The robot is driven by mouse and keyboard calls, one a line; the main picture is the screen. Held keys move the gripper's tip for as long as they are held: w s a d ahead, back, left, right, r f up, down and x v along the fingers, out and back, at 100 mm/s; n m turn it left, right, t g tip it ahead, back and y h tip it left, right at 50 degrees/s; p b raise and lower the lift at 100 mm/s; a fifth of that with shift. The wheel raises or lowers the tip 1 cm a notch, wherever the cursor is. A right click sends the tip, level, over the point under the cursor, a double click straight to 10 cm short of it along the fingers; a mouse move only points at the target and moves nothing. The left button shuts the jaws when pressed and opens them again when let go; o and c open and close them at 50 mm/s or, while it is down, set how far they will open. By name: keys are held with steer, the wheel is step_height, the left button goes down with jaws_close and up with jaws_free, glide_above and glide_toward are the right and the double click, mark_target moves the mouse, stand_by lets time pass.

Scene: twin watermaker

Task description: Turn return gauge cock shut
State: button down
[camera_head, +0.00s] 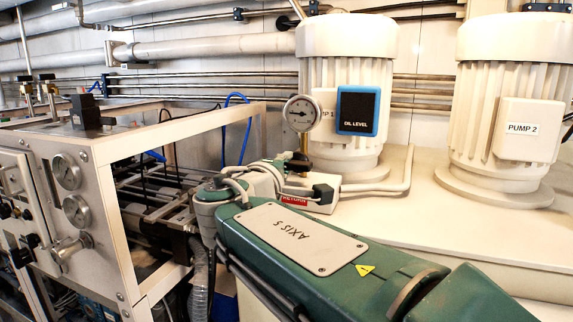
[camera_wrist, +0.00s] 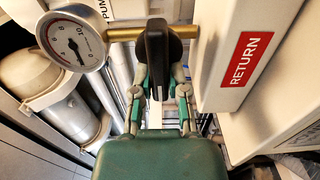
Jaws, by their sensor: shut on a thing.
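In the wrist view a black lever handle (camera_wrist: 156,55), the gauge cock's handle, stands in line with my gripper (camera_wrist: 159,88). It crosses the brass pipe (camera_wrist: 125,33) that runs to the round white gauge (camera_wrist: 73,40). My gripper's two fingers are closed on the handle from both sides. A red RETURN label (camera_wrist: 246,59) is on the white panel to the right. In the head view the gauge (camera_head: 302,113) stands above my arm, and the RETURN label (camera_head: 294,200) is partly covered.
White motors marked PUMP 1 (camera_head: 347,90) and PUMP 2 (camera_head: 515,100) stand behind on a cream tank top (camera_head: 440,205). A metal frame with gauges (camera_head: 70,190) stands to the left. In the wrist view a pale cylinder (camera_wrist: 50,95) lies left of my gripper.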

steer(key=shift+a+f, duration=0.1)
steer(key=shift+f, duration=0.1)
steer(key=c, duration=0.6)
jaws_free()
steer(key=shift+w+a, duration=0.1)
steer(key=shift+c, duration=0.2)
steer(key=shift+a, duration=0.1)
steer(key=shift+s+r, duration=0.1)
steer(key=shift+s, duration=0.1)
steer(key=v, duration=1.1)
steer(key=shift+s+a, duration=0.2)
steer(key=shift+s, duration=0.1)
